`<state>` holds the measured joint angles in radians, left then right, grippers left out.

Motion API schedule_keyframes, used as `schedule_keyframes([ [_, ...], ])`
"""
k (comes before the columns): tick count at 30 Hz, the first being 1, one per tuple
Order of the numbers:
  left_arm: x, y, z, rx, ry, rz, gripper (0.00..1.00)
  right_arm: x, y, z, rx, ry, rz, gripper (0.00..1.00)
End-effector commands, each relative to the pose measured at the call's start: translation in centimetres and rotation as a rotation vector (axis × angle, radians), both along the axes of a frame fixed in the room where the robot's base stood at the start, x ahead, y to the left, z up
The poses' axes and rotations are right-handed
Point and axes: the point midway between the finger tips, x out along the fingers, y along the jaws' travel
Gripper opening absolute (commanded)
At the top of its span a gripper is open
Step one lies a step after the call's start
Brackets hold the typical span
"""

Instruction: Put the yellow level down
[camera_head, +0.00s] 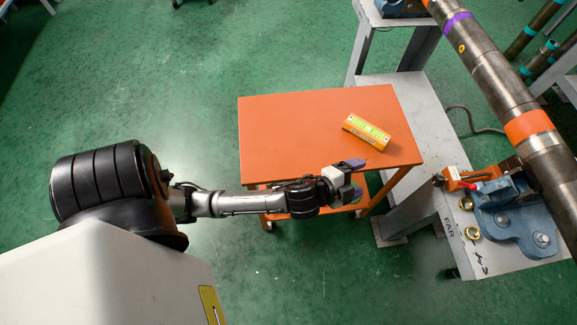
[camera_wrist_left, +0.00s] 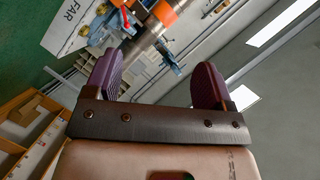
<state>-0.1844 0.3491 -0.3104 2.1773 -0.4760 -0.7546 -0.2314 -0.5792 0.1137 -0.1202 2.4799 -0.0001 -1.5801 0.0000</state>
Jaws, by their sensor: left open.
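The yellow level (camera_head: 366,131) lies on the orange table (camera_head: 290,130), towards its right side, with green vials showing on top. My left gripper (camera_head: 354,164) is near the front edge of the table, below the level in the picture and apart from it. In the left wrist view, the purple fingers of my left gripper (camera_wrist_left: 158,70) are wide apart with nothing between them. The level does not show in that view. My right gripper is not in view.
A steel pipe (camera_head: 500,85) with orange and purple bands runs down the right side. A blue vise (camera_head: 515,215) stands on the grey stand (camera_head: 480,258) marked FAR, beside brass rings (camera_head: 466,204). The table's left half is bare. Green floor is open at the left.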

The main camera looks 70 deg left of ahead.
Motion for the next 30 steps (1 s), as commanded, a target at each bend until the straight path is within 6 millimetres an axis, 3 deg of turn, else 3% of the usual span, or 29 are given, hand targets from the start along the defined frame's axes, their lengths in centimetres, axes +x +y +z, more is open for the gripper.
schedule_keyframes([
  [1, -2.8, 0.4, -1.9, -0.12, 0.13, 0.085, 0.76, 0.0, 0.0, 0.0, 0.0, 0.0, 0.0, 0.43],
  [3, -6.5, 0.8, -4.1, -0.259, 0.301, 0.193, 0.76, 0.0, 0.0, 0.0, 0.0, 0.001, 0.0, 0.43],
  [6, -11.8, 0.7, -6.4, -0.415, 0.52, 0.319, 0.76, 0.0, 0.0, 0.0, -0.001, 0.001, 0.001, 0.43],
  [9, -16.2, 0.3, -7.6, -0.522, 0.695, 0.412, 0.76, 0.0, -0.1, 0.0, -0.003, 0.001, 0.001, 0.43],
  [13, -20.1, -0.2, -8.1, -0.603, 0.846, 0.489, 0.76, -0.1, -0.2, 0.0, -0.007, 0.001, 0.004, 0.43],
  [18, -22.3, -0.6, -8.2, -0.64, 0.93, 0.53, 0.76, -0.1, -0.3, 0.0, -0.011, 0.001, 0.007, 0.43],
  [30, -22.4, -0.6, -7.9, -0.641, 0.937, 0.531, 0.76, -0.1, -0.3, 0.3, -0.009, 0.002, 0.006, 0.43],
])
